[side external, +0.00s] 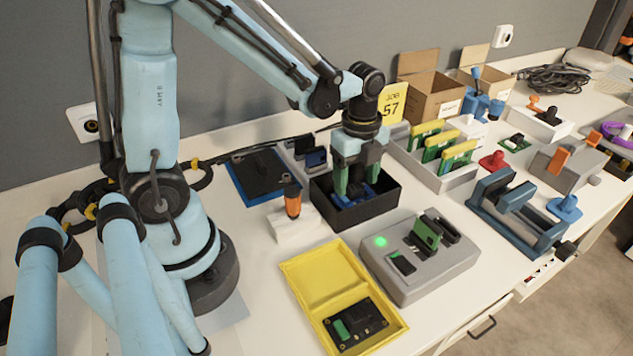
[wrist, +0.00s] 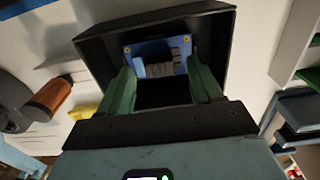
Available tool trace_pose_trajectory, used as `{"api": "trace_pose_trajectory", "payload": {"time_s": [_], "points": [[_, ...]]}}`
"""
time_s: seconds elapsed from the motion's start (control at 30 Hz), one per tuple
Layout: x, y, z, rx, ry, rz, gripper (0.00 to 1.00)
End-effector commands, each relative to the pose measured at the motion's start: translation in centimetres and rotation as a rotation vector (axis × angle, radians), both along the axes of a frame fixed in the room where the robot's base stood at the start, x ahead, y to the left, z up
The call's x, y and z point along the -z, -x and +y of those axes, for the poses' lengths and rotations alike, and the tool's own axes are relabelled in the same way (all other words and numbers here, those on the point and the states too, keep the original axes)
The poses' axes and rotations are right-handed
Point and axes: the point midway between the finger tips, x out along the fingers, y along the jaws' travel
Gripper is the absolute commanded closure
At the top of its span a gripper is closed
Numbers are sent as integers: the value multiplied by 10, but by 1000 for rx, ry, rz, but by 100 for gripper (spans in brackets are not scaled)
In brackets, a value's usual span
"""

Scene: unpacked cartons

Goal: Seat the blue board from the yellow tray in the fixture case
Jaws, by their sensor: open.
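A blue board (wrist: 147,52) with grey parts on it lies inside a black open-topped case (side external: 372,214), seen in the wrist view, where the case wall (wrist: 104,47) surrounds it. My gripper (side external: 357,188) reaches down into this case. In the wrist view its green fingers (wrist: 161,78) are apart, one on each side of the board; I cannot tell whether they touch it. I cannot tell whether the board is fully seated. The yellow tray (side external: 312,283) lies open at the front and holds a black board (side external: 366,324) with a green part, not a blue one.
A grey fixture (side external: 420,278) with a lit green lamp and an upright green board stands right of the yellow tray. An orange-handled tool (side external: 292,198) on a white block is close left of the case. A grey rack (side external: 452,183) of green-and-yellow boards stands right of the case.

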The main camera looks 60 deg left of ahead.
Motion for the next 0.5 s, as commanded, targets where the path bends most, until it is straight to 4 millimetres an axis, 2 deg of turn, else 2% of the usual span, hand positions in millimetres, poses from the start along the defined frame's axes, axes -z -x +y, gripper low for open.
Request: {"api": "trace_pose_trajectory", "payload": {"time_s": [0.5], "points": [[-76, 1, 0, 0, 0, 0, 35]]}}
